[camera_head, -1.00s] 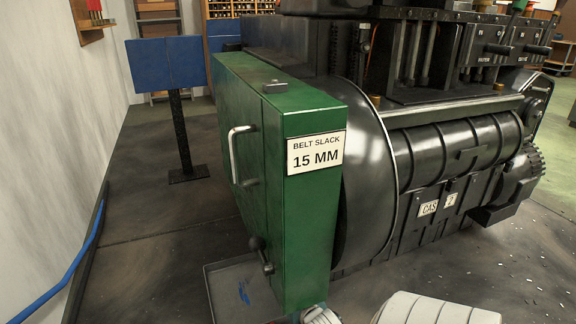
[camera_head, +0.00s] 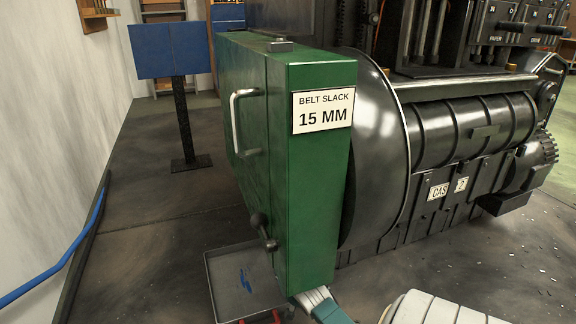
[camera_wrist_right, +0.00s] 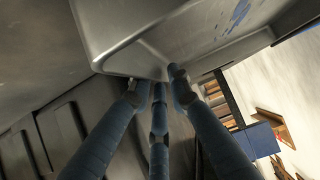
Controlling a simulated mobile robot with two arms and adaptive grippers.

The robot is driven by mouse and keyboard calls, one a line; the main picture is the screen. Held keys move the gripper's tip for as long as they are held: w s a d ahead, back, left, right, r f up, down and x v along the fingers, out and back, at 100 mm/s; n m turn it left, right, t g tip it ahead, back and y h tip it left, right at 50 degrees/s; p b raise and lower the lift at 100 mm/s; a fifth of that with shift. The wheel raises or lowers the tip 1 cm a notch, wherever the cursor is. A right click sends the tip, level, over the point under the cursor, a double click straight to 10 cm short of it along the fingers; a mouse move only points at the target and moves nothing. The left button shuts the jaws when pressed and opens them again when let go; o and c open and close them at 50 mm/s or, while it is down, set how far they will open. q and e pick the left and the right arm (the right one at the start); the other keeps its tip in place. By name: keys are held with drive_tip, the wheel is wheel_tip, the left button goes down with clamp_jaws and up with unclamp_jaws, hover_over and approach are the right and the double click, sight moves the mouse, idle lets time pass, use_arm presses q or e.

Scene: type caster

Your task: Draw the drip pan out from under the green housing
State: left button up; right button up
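The green housing (camera_head: 318,190) stands upright beside the dark machine, with a "BELT SLACK 15 MM" label on its narrow face. The shallow grey drip pan (camera_head: 217,290) lies on the floor at the housing's foot. Its left part sticks out with a blue smear inside; the rest is hidden. In the right wrist view the pan (camera_wrist_right: 150,30) fills the top. My right gripper (camera_wrist_right: 157,88) has its blue fingers at the pan's edge; whether they pinch it is unclear. The gripper (camera_head: 318,305) is partly seen beside the housing's lower end.
A handle (camera_head: 236,122) and a dark knob lever (camera_head: 262,232) project from the housing's left side. A blue panel on a post (camera_head: 184,125) stands behind left. A blue pipe (camera_head: 68,250) runs along the wall. Floor left of the pan is clear.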

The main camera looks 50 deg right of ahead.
drive_tip(key=shift+b+x, duration=0.4)
drive_tip(key=shift+x, duration=0.55)
drive_tip(key=shift+r, duration=0.1)
clamp_jaws()
drive_tip(key=shift+s+a, duration=0.1)
